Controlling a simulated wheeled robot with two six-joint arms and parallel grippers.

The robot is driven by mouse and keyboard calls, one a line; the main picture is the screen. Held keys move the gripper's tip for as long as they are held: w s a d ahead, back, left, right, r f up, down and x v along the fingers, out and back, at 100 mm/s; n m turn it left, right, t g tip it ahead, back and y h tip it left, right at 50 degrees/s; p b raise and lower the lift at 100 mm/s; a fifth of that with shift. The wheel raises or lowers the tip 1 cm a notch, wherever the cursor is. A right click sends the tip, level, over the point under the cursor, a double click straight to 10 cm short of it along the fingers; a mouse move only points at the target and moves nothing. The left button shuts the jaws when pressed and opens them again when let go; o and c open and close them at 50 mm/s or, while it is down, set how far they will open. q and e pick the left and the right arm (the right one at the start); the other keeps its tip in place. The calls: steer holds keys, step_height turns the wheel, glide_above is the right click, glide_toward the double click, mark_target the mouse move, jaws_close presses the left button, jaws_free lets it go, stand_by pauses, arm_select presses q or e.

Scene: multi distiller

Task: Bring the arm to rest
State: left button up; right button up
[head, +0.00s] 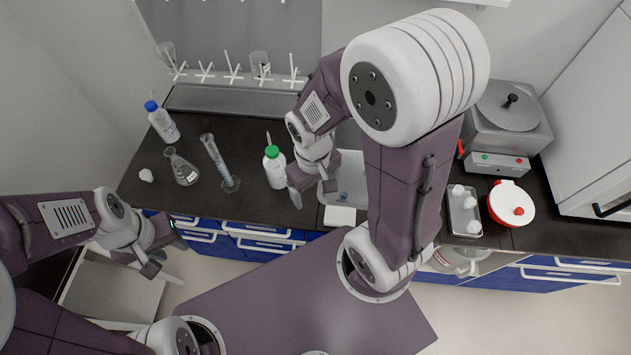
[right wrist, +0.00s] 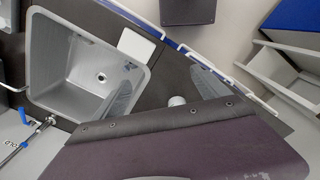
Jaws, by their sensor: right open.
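My right arm reaches over the counter from the right in the head view.
A blue-capped bottle (head: 162,122), a flask (head: 182,168) and a cylinder (head: 218,160) stand at the left. A tray with white bottles (head: 461,211), a red-and-white pot (head: 511,204) and a lidded device (head: 505,120) are at the right. An open drawer (head: 110,290) is below left.

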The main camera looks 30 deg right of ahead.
steer(key=m+b, duration=0.1)
steer(key=f+m+t+b, duration=0.1)
steer(key=b, duration=0.1)
steer(key=shift+w+f+y, duration=0.25)
steer(key=shift+f+y, duration=0.05)
